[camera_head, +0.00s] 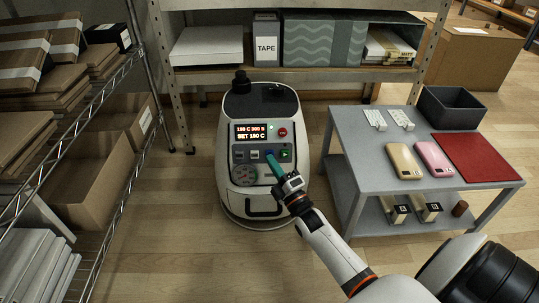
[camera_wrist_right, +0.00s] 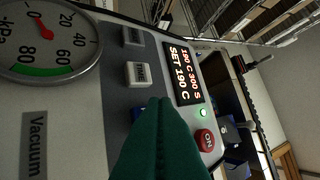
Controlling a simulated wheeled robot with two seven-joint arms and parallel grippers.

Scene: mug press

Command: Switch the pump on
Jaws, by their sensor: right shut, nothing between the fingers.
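The press machine (camera_head: 262,150) stands on the floor, with a sloped control panel. Its display (camera_head: 250,132) is lit and reads 190 C 300 S, SET 190 C; it also shows in the right wrist view (camera_wrist_right: 184,75). A round vacuum gauge (camera_wrist_right: 45,45) is on the panel, with a red needle. A white button (camera_wrist_right: 138,74) and a grey button (camera_wrist_right: 133,37) sit beside it. A dark blue button is largely hidden behind my fingers. My right gripper (camera_head: 270,158) is shut and empty, its green fingertips (camera_wrist_right: 158,102) over the button row. I cannot tell whether they touch. My left gripper is out of view.
A red round button (camera_wrist_right: 205,140) and a lit green lamp (camera_wrist_right: 203,113) are close by on the panel. A grey table (camera_head: 365,150) with phone cases and a red mat (camera_head: 477,157) stands right. Shelving flanks the left and back.

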